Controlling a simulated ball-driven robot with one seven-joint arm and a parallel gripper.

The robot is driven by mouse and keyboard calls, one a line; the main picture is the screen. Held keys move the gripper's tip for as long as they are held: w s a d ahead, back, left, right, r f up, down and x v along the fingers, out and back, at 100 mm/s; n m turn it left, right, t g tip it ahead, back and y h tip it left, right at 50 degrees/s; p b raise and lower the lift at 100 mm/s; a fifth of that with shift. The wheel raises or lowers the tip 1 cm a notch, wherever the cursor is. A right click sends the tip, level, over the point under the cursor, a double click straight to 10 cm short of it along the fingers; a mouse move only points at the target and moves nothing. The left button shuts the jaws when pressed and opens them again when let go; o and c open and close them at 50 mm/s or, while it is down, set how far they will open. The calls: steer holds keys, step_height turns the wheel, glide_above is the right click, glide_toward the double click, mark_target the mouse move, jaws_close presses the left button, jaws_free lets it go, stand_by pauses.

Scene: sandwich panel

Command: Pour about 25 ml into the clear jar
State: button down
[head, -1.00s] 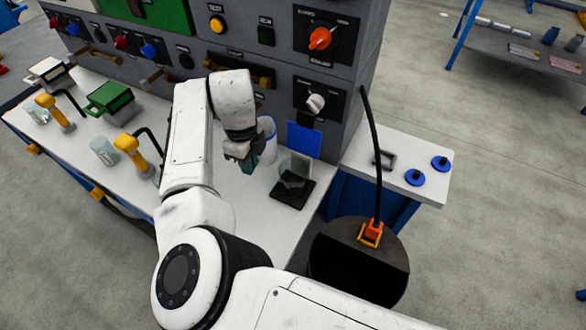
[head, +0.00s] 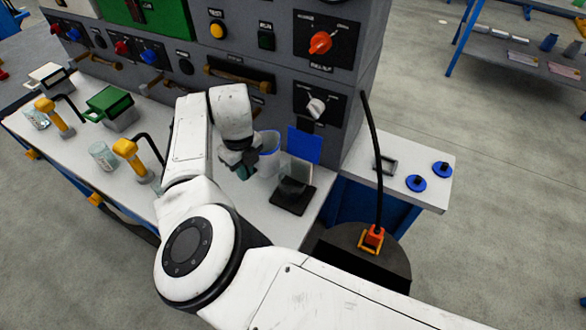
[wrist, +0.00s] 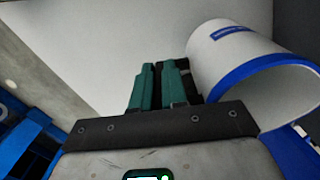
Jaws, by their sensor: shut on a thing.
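A white jug with a blue rim (head: 268,157) is at my gripper (head: 238,168), to the gripper's right. In the wrist view the jug (wrist: 232,62) lies beside the teal fingers (wrist: 160,86), its open mouth facing the lower right. My gripper is shut, apparently on the jug's dark handle, which is mostly hidden. A clear jar (head: 296,179) appears to stand on a black pad (head: 289,205) just right of the jug. Its outline is faint. The liquid inside the jug is not visible.
A blue panel (head: 304,144) stands behind the jar, near the grey control panel (head: 350,65). Another clear glass (head: 103,156) and a yellow-handled tool (head: 128,150) stand on the white bench to the left. The side table (head: 430,202) carries blue knobbed discs.

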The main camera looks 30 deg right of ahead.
steer(key=s+d+r+t+y, duration=0.1)
steer(key=s+r+t+y, duration=0.1)
steer(key=r+t, duration=0.4)
steer(key=s+r+t+y, duration=0.2)
steer(key=r+t, duration=0.4)
steer(key=r, duration=0.1)
steer(key=shift+s+d+r+t+y, duration=0.3)
steer(key=shift+s+d+y, duration=0.1)
stand_by(0.5)
